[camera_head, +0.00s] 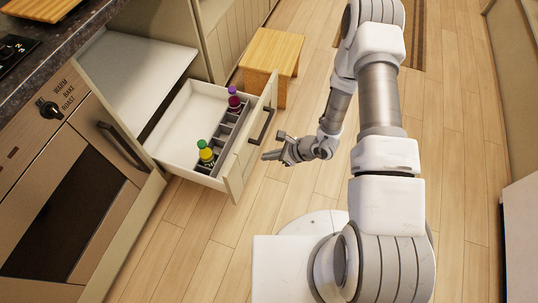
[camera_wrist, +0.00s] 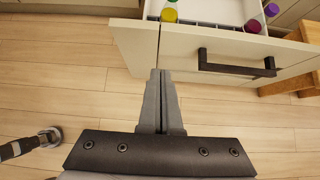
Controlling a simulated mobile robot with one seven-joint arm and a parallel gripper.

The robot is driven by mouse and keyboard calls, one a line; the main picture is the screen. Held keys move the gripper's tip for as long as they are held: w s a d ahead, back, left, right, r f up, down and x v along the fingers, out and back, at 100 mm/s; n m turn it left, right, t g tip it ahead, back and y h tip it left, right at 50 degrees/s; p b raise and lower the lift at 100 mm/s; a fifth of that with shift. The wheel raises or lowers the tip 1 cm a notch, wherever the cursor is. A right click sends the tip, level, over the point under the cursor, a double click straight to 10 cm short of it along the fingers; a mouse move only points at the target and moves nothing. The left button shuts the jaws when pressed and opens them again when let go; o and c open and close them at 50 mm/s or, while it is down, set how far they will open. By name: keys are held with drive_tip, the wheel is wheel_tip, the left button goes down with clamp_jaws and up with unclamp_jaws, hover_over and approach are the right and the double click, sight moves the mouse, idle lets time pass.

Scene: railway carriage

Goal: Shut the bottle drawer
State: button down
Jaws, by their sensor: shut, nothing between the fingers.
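The bottle drawer (camera_head: 190,105) stands pulled out from the cabinet, with a cream front (camera_head: 237,168) and a dark bar handle (camera_head: 262,126). In its divided row along the front stand a yellow bottle with a green cap (camera_head: 206,154) and a dark red bottle with a purple cap (camera_head: 234,102). My gripper (camera_head: 268,156) is shut and empty, just outside the drawer front. In the wrist view its fingers (camera_wrist: 160,74) point at the front (camera_wrist: 180,48), left of the handle (camera_wrist: 237,66). I cannot tell whether they touch it.
An oven (camera_head: 70,170) with its own handle is left of the drawer, under a dark counter (camera_head: 85,30). A wooden stool (camera_head: 274,55) stands close beyond the drawer. The wooden floor (camera_head: 290,190) in front of the drawer is clear around my arm.

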sight(238, 155)
drive_tip(key=shift+w+a+f+b, duration=0.5)
drive_tip(key=shift+a+f, duration=0.25)
drive_tip(key=shift+a, duration=0.6)
drive_tip(key=shift+w+a+f+b, duration=0.4)
drive_tip(key=shift+a+f, duration=0.3)
drive_tip(key=shift+a, duration=0.6)
drive_tip(key=shift+w+a+f+b, duration=0.4)
drive_tip(key=shift+w+a+f, duration=0.25)
drive_tip(key=shift+a, duration=0.7)
drive_tip(key=shift+a, duration=0.2)
